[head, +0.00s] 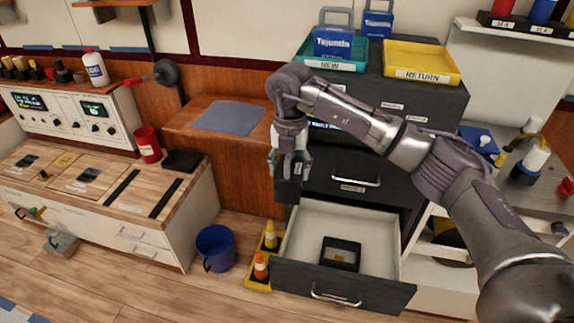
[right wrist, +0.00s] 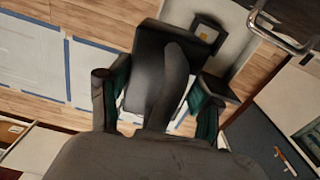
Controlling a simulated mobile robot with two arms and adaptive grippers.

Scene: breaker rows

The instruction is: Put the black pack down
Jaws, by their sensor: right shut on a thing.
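My right gripper (head: 290,168) is shut on the black pack (head: 287,189) and holds it in the air, fingers down. In the head view the pack shows just above the left back corner of the open drawer (head: 297,232). In the right wrist view the pack (right wrist: 150,55) is between the two fingers of my right gripper (right wrist: 155,100), and a grey part of the gripper covers some of it. A second dark, box-like item (head: 340,253) lies in the drawer; it also shows in the right wrist view (right wrist: 207,37). My left gripper is not in view.
The dark cabinet (head: 432,105) carries a teal NEW tray (head: 345,66) and a yellow RETURN tray (head: 420,64). Orange and yellow cones (head: 261,266) and a blue bucket (head: 215,248) stand left of the drawer. Much of the drawer floor is bare.

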